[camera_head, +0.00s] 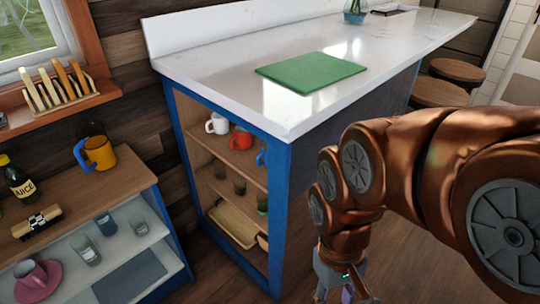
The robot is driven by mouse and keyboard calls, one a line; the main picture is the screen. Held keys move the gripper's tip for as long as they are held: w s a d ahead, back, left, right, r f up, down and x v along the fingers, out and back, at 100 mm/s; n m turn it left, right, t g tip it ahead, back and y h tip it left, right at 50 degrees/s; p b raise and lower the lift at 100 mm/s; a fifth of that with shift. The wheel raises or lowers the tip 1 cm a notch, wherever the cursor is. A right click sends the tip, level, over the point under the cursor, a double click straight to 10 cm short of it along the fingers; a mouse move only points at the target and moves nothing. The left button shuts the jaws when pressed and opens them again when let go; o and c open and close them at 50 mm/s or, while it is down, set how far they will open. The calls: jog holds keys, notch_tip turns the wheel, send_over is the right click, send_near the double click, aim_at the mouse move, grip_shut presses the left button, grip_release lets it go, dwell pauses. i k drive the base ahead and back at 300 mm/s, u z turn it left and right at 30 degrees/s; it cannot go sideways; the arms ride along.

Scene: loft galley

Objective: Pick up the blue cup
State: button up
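A blue cup (261,158) stands on the upper shelf inside the blue-framed island. It is at the right end, beside a red mug (241,138), and the island's corner post hides much of it. My gripper (343,288) hangs low at the bottom edge of the view, in front and to the right of the island, well apart from the cup. Its fingertips are cut off by the frame edge, so its opening is unclear. A small purple patch shows between the fingers; I cannot tell what it is.
A white mug (217,123) stands left of the red one; glasses are on the shelf below. A green board (310,72) lies on the white countertop (220,62). A left cabinet (105,187) holds an orange mug with a blue handle (97,153), a juice bottle and glasses. Stools stand behind.

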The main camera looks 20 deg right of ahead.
aim_at(263, 145)
jog(key=u, duration=2.7)
jog(key=i, duration=1.85)
jog(key=z, duration=2.85)
